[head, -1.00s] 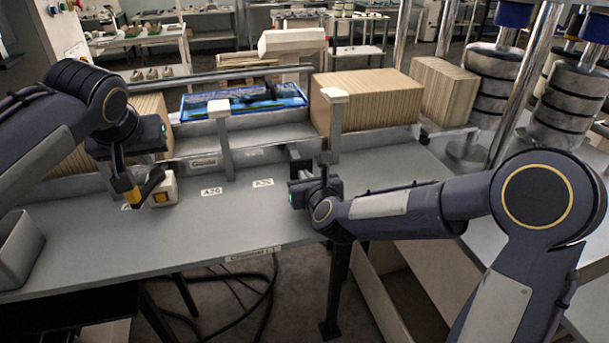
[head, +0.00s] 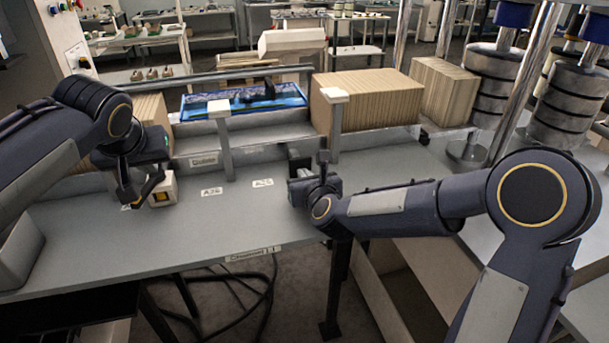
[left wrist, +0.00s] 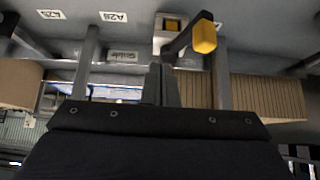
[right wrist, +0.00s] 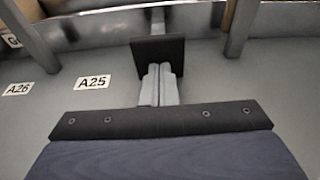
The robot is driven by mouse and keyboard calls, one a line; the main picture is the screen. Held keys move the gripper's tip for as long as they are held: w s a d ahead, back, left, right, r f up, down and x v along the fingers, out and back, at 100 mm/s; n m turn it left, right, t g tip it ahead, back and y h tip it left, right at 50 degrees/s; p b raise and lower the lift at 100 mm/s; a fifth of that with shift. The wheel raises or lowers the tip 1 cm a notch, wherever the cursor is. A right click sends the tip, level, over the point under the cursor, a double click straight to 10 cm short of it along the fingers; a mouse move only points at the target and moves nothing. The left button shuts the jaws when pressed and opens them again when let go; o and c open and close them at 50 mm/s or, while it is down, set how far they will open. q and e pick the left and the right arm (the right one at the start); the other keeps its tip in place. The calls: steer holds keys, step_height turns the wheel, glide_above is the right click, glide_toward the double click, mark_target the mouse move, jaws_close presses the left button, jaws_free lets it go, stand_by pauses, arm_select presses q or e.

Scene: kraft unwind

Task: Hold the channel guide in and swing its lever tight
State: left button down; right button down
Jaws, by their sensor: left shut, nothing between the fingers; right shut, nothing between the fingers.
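The lever is a dark bar with a yellow knob (left wrist: 204,38) in the left wrist view, beside a pale block (head: 163,189) with a yellow patch. In the head view my left gripper (head: 128,197) hides the knob. In the left wrist view its shut, empty fingers (left wrist: 163,84) are close to the bar; I cannot tell whether they touch. The channel guide seems to be the dark plate (right wrist: 158,58) in front of a post at the right. My right gripper (right wrist: 160,84) is shut and empty, fingertips at the plate's face, apparently against it.
White-topped posts (head: 224,140) stand along the rail behind the bench (head: 215,225). Cardboard stacks (head: 366,98) and a blue tray (head: 195,107) lie beyond. Labels A26 and A25 (right wrist: 93,82) mark the bench. A grey bin (head: 18,255) is at the left; the front middle is clear.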

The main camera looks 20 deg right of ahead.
arm_select(q)
steer(key=shift+f, duration=0.4)
steer(key=shift+f, duration=0.1)
step_height(320, 180, down, 5)
steer(key=shift+r, duration=0.1)
stand_by(0.8)
steer(key=shift+a, duration=0.15)
steer(key=shift+s+a, duration=0.1)
steer(key=shift+a, duration=0.65)
steer(key=shift+a, duration=0.1)
steer(key=shift+a, duration=0.75)
